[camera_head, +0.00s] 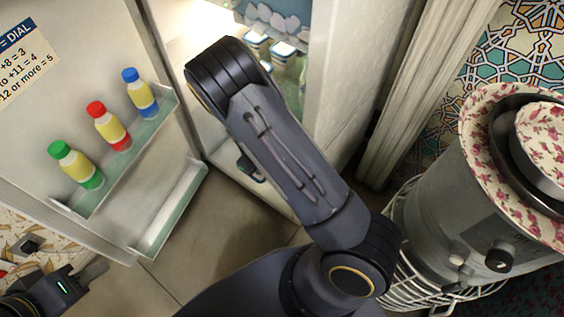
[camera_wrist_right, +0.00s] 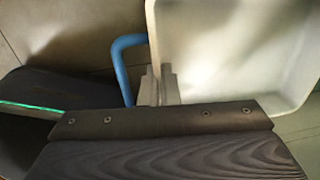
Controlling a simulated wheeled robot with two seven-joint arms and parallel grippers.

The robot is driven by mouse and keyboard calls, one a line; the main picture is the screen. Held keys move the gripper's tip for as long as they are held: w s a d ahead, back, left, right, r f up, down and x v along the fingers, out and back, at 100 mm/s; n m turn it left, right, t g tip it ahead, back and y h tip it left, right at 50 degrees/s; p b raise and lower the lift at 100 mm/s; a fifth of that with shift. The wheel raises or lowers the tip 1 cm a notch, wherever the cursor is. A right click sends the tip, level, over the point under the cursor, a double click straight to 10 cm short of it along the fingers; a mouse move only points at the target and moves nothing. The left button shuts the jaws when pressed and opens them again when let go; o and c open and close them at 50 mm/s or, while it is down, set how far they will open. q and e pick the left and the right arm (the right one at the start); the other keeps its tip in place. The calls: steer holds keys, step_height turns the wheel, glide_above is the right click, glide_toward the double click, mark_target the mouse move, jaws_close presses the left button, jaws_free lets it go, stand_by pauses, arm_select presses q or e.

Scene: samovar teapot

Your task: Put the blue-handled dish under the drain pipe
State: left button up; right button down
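The blue-handled dish is a pale, shallow, square-cornered dish (camera_wrist_right: 235,45) with a blue loop handle (camera_wrist_right: 122,68) on its left side. It fills the upper right of the right wrist view. My right gripper (camera_wrist_right: 159,86) is at the dish's handle-side edge, its two grey fingertips close together with the edge between them. It looks shut on that edge. In the head view my right arm hides this gripper and the dish. My left gripper (camera_head: 92,272) is at the lower left, partly cut off, away from the dish; its opening is unclear. No drain pipe is discernible.
An open fridge door (camera_head: 60,110) carries a shelf with green-capped, red-capped and blue-capped bottles (camera_head: 112,128). The lit fridge interior (camera_head: 205,60) is behind my arm. A grey cylindrical appliance (camera_head: 430,210) with a floral top stands right, by a wire rack (camera_head: 405,290). Tiled floor (camera_head: 215,235) shows between.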

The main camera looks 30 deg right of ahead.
steer(key=d+b, duration=0.1)
steer(key=d, duration=0.7)
steer(key=shift+w+b, duration=0.2)
steer(key=shift+b, duration=0.15)
step_height(320, 180, down, 4)
steer(key=shift+d+r+b, duration=0.1)
steer(key=shift+r+b, duration=0.05)
steer(key=shift+b, duration=1.05)
steer(key=shift+r, duration=0.15)
steer(key=c, duration=1.7)
jaws_free()
